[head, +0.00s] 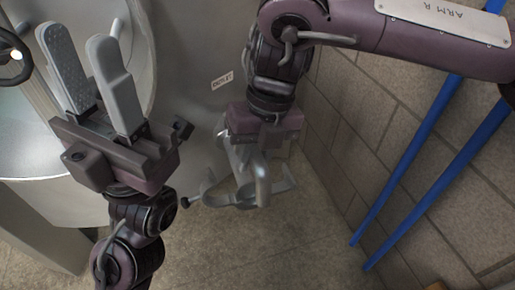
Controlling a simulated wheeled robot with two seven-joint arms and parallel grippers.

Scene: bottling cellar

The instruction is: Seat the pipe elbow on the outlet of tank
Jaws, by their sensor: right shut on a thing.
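The tank (190,50) is a large grey metal body filling the upper left and middle of the head view. It carries a small OUTLET label (221,79). My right gripper (252,172) points down in front of the tank's lower right side. It is shut on a shiny grey metal piece, apparently the pipe elbow (262,182). Curved metal arms and a black knob show around it; I cannot tell which part they belong to. The outlet is not clearly visible, and whether the elbow touches it cannot be told. My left gripper (77,38) is open and empty, fingers pointing up.
A round opening with a metal rim (148,60) is behind my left gripper, and a dark handwheel (12,55) is at the upper left edge. A block wall (350,130) with two blue pipes (425,130) bounds the right. Bare floor (270,255) lies below.

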